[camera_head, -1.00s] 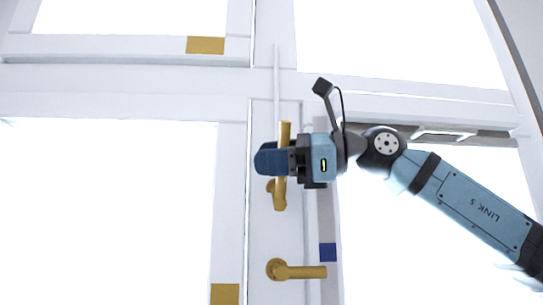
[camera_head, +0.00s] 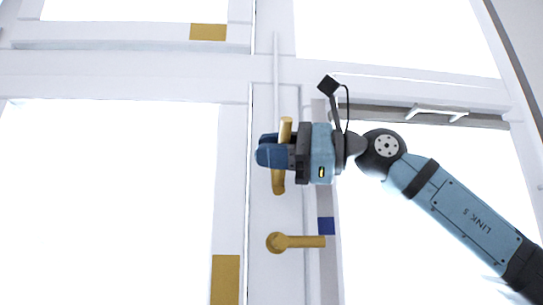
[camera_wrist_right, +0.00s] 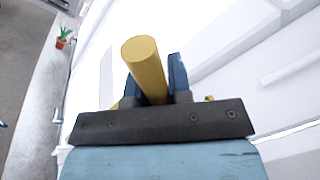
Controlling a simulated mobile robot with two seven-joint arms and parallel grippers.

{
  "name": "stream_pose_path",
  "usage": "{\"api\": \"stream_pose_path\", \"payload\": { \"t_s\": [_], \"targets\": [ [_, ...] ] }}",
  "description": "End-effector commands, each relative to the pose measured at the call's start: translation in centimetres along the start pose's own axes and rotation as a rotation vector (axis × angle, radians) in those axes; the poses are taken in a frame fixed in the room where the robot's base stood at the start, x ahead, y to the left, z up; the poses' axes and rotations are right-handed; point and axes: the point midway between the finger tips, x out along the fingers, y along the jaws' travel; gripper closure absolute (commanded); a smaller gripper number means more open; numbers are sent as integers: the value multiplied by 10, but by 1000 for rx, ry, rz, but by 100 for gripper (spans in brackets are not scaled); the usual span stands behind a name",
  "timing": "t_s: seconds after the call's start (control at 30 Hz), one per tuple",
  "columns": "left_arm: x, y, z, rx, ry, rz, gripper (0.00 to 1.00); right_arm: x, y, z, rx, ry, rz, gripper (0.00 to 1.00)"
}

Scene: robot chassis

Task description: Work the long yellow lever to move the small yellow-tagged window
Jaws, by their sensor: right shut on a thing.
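The long yellow lever (camera_head: 285,128) is on the white centre post and stands nearly upright. My right gripper (camera_head: 268,152) is shut around it from the right and hides its middle. In the right wrist view the lever's round end (camera_wrist_right: 143,55) sticks out between the gripper's blue fingers (camera_wrist_right: 155,85). The small window at the upper left carries a yellow tag (camera_head: 208,32) on its lower rail. It looks shut, but I cannot be sure. My left gripper is out of view.
A shorter yellow handle (camera_head: 297,242) sits below on the same post, with a blue tag (camera_head: 326,226) beside it. A larger left window has its own yellow tag (camera_head: 226,278). A potted plant (camera_wrist_right: 63,37) stands far off on the floor.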

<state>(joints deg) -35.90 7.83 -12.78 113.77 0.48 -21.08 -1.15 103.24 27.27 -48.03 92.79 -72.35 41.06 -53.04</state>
Motion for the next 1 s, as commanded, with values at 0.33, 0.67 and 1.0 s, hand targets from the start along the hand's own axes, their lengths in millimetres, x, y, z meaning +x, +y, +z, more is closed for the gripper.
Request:
{"api": "stream_pose_path", "payload": {
  "t_s": [0.33,0.67,1.0],
  "targets": [
    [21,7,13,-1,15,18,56,0,23,-24,-299,-63,-40,100],
    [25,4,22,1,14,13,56,0,30,-40,-503,-102,-69,100],
    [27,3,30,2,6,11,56,0,31,-46,-586,-117,-79,100]
  ]
}}
